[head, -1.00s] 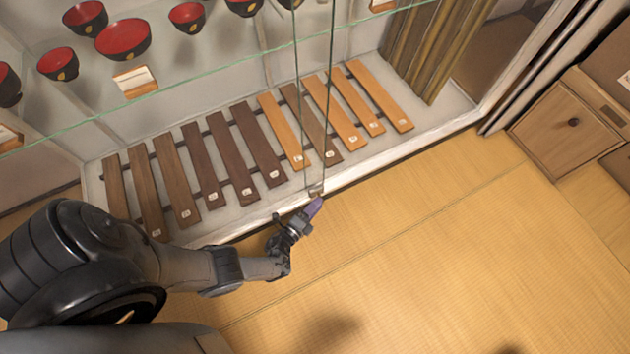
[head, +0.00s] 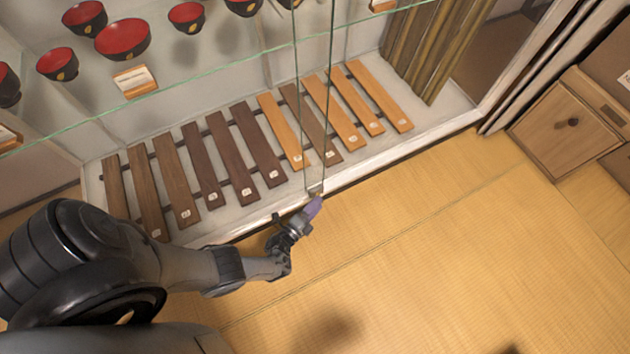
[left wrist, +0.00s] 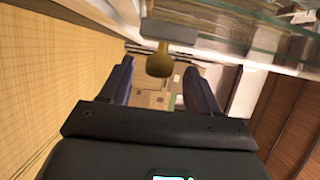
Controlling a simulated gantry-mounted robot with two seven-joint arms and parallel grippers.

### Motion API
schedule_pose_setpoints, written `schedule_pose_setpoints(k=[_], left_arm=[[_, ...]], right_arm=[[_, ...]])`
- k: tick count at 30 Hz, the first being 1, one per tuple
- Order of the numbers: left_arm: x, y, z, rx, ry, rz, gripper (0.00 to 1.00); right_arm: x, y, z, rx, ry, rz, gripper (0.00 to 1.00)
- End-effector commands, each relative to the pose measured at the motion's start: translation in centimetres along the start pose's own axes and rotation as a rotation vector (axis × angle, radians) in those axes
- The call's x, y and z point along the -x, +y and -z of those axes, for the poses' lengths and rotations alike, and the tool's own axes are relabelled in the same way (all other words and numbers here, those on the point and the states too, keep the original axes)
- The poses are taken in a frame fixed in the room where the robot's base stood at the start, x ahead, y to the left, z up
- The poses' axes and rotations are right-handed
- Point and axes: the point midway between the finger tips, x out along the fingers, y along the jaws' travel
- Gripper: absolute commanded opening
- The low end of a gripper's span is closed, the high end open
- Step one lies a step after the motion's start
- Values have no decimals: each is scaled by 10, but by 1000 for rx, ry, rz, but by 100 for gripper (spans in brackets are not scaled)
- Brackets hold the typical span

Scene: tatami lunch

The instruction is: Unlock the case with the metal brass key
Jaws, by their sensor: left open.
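The case is a glass-fronted display cabinet (head: 410,153) with a pale sill. A grey metal lock block (left wrist: 168,31) sits at the lower edge of its glass doors. My left gripper (head: 312,207) is at the front of the sill where the glass panes meet. In the left wrist view its two dark fingers (left wrist: 160,80) are open, apart on either side of the key's head. My right gripper is not in view.
Red-and-black bowls (head: 123,40) stand on the glass shelf, and several wooden slats (head: 232,152) lie below inside the case. A wooden drawer cabinet (head: 565,130) stands at the right. The tatami floor (head: 450,240) in front is clear.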

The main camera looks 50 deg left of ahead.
Motion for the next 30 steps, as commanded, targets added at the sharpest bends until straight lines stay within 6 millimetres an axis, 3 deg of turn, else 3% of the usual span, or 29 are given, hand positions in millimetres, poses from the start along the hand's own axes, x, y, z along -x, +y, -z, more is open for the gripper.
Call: schedule_pose_setpoints(k=[5, 18, 24, 30], left_arm=[[15, 0, 0, 0, 0, -3, 61], [86, 0, 0, 1, -2, -3, 61], [103, 0, 0, 1, -1, -1, 61], [107, 0, 0, 0, 0, 1, 61]], right_arm=[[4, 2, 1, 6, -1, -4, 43], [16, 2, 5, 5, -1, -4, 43], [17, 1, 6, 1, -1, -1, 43], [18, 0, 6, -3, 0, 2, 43]])
